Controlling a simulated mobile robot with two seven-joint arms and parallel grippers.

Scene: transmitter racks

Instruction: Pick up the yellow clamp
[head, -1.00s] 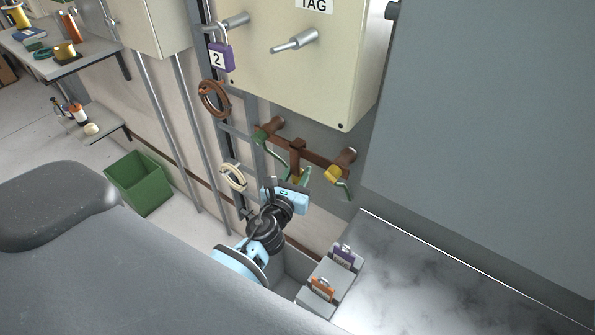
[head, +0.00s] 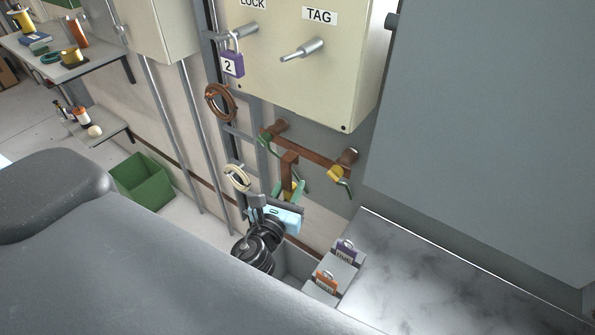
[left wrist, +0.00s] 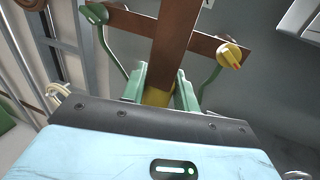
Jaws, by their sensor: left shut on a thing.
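The yellow clamp (head: 290,188) is largely hidden by my left gripper (head: 289,192) in the head view. In the left wrist view, a yellow part of it (left wrist: 158,96) shows between the green fingers of the left gripper (left wrist: 160,88), which are shut on it. A brown upright strip (head: 289,168) meets the clamp at its lower end and crosses in front of the brown bar (head: 318,158). Whether strip and bar touch cannot be told. My right gripper is not in view.
A yellow fitting with a green handle (head: 337,173) sits at the bar's right end, a green one (head: 266,138) at its left. A cream coil (head: 237,178) hangs close left of the gripper. A grey holder (head: 333,275) with tagged padlocks stands below right. The cabinet (head: 310,70) is above.

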